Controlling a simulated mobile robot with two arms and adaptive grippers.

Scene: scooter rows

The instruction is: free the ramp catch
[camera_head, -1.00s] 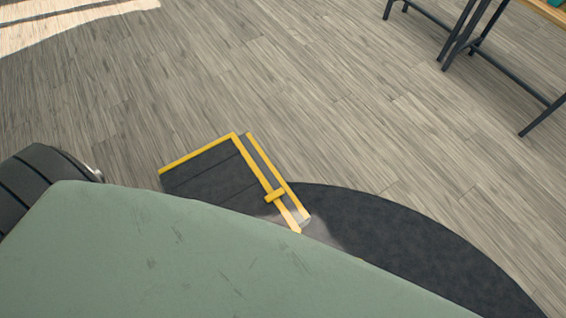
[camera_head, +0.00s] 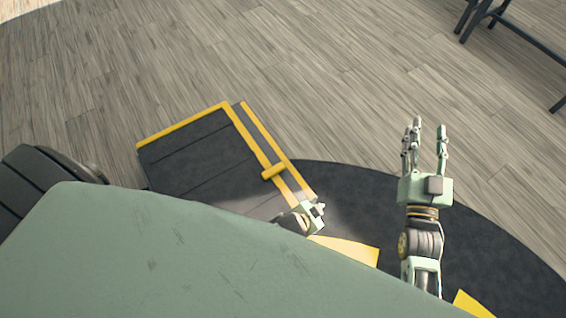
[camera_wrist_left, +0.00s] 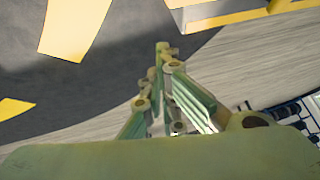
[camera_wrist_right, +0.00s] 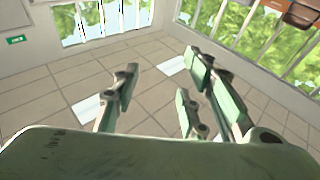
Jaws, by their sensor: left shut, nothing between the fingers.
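The ramp (camera_head: 190,150) is a dark ribbed panel with yellow edges, on the floor left of centre in the head view. A short yellow crosspiece (camera_head: 273,171), which looks like the catch, sits across its right-hand yellow bar. My left gripper (camera_head: 318,211) shows only in part beside the lower end of that bar, the rest hidden by my green body. In the left wrist view its fingers (camera_wrist_left: 163,50) are closed and empty, with a yellow-edged part (camera_wrist_left: 215,14) beyond them. My right gripper (camera_head: 427,130) is open and empty, right of the ramp; its spread fingers fill the right wrist view (camera_wrist_right: 160,90).
A round dark mat (camera_head: 350,190) lies under the ramp's right side, with yellow patches (camera_head: 347,250) on it. A black wheel-like object (camera_head: 40,185) is at the left. Dark metal legs (camera_head: 520,40) stand top right. The wooden floor between is clear.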

